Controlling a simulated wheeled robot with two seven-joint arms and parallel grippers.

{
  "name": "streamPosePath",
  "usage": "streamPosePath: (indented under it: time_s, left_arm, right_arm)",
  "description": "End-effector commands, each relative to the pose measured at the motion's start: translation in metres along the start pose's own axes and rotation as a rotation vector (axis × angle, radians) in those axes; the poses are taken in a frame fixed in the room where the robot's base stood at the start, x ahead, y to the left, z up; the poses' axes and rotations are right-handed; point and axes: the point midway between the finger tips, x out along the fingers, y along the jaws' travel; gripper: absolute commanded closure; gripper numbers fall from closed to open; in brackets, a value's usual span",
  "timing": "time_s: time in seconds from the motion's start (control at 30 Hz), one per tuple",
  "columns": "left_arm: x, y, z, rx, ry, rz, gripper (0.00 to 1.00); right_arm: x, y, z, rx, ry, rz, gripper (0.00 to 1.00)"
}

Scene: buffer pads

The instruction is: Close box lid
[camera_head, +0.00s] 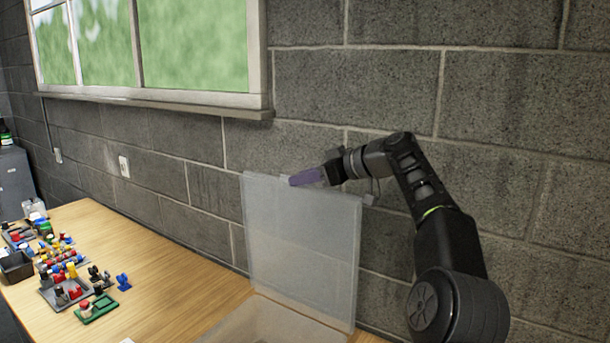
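A translucent box (262,318) sits on the table at the bottom of the head view, its front part cut off by the frame. Its lid (302,255) stands open and upright near the wall. My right gripper (306,177) is at the lid's upper edge, with purple fingers pointing left. I cannot tell whether it touches the lid or whether its fingers are open or shut. My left gripper is not in view.
The wooden table (180,270) is clear between the box and a group of small coloured parts (65,270) on the left. A dark bin (16,267) stands at the left edge. A block wall (530,200) with a window rises behind.

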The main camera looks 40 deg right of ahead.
Motion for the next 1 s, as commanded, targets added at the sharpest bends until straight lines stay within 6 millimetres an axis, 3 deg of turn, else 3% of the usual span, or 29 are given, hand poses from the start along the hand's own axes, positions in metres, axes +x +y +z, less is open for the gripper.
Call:
streamPosePath:
  time_s: [0.13, 0.5, 1.0]
  left_arm:
    - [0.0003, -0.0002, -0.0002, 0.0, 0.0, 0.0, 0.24]
    - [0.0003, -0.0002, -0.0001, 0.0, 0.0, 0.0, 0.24]
    - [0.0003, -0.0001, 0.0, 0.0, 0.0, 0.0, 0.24]
  right_arm:
    - [0.0, -0.0001, 0.0003, 0.0, 0.0, 0.0, 0.72]
    - [-0.0005, -0.0001, 0.0001, 0.0, 0.0, 0.0, 1.0]
    - [-0.0006, 0.0, -0.0001, 0.0, 0.0, 0.0, 1.0]
